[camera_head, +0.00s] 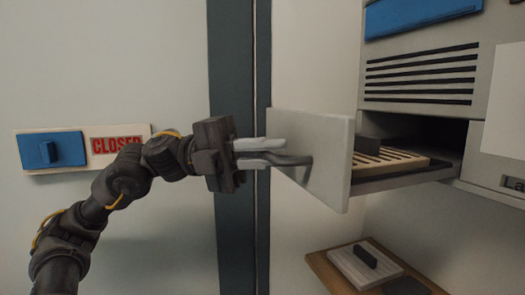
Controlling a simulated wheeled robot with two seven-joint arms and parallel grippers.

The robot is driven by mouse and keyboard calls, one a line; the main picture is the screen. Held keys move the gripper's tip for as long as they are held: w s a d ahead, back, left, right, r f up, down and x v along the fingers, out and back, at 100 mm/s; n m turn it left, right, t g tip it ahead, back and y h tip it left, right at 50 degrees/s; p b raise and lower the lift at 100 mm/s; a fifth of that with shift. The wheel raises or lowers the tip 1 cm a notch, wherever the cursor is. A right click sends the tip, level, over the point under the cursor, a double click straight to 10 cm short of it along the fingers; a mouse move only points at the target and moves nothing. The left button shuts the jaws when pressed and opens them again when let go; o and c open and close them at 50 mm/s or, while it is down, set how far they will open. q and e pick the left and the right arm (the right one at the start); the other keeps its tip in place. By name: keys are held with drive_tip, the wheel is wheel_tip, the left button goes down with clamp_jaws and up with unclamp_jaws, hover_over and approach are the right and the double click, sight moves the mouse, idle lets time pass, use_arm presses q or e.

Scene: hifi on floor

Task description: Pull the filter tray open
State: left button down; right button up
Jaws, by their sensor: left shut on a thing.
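The filter tray (334,143) stands pulled out of the grey unit on the right, with a dark gap behind it. Its pale front panel faces left, and a slatted filter (396,161) with a dark grip block lies in it. A dark handle (297,161) is on the front panel. My left gripper (285,152) is shut on the handle; the fingers partly hide it. My right gripper is not in view.
The grey unit (419,83) has dark vent slots and a blue panel on top. Below the tray, a wooden board (325,266) carries a light slatted plate with a dark grip. A blue switch beside a "CLOSED" sign (115,144) is on the left wall. A dark post stands behind my gripper.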

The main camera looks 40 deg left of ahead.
use_arm(q)
drive_tip(key=c, duration=1.5)
unclamp_jaws()
drive_tip(key=shift+s, duration=0.1)
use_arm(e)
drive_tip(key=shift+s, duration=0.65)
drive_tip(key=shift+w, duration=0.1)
